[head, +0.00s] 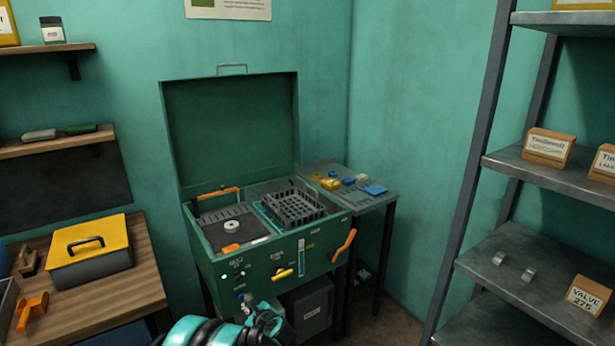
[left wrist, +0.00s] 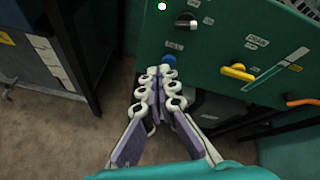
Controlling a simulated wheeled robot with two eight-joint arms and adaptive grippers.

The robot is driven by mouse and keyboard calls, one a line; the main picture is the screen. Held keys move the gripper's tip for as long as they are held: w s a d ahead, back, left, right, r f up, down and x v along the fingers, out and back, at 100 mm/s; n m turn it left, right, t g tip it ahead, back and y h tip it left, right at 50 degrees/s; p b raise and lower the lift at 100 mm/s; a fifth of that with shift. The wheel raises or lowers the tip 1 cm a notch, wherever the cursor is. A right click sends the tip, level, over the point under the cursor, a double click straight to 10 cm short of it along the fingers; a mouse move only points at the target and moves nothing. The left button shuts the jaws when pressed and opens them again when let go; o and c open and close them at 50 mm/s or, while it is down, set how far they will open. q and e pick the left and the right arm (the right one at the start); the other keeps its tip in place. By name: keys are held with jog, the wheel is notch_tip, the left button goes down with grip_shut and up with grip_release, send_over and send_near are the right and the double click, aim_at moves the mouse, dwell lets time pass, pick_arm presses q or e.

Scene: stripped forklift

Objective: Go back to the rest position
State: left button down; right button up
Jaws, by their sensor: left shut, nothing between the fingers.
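My left gripper (head: 262,318) is at the bottom of the head view, low in front of the green machine (head: 212,268). In the left wrist view the left gripper (left wrist: 162,72) is shut and empty. Its fingertips appear just below or at a small blue knob (left wrist: 169,60) on the machine's front panel; I cannot tell whether they touch it. The machine's lid (head: 232,130) stands open. A yellow handle (left wrist: 238,72) and a black knob (left wrist: 187,21) are on the panel nearby. My right gripper is not in view.
A wooden bench (head: 110,288) with a yellow-lidded box (head: 92,262) stands at the left. A small side table (head: 378,202) with blue and yellow items adjoins the machine. Metal shelving (head: 530,240) stands at the right. Some floor (left wrist: 70,140) shows below the gripper.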

pick_arm(q)
jog(key=s+a+r+n+g+h, duration=0.2)
jog(key=s+r+n+h, duration=0.1)
jog(key=s+r+n, duration=1.15)
jog(key=s+d+f+n+h, duration=0.1)
jog(key=s+n, duration=0.3)
jog(key=s, duration=0.6)
jog(key=s+d+f+n+g+h, duration=0.1)
jog(key=s+n, duration=0.4)
jog(key=s, duration=0.6)
jog(key=shift+s+d+h, duration=0.2)
jog(key=shift+d+h, duration=0.6)
jog(key=shift+h, duration=0.2)
jog(key=c, duration=2.3)
grip_release()
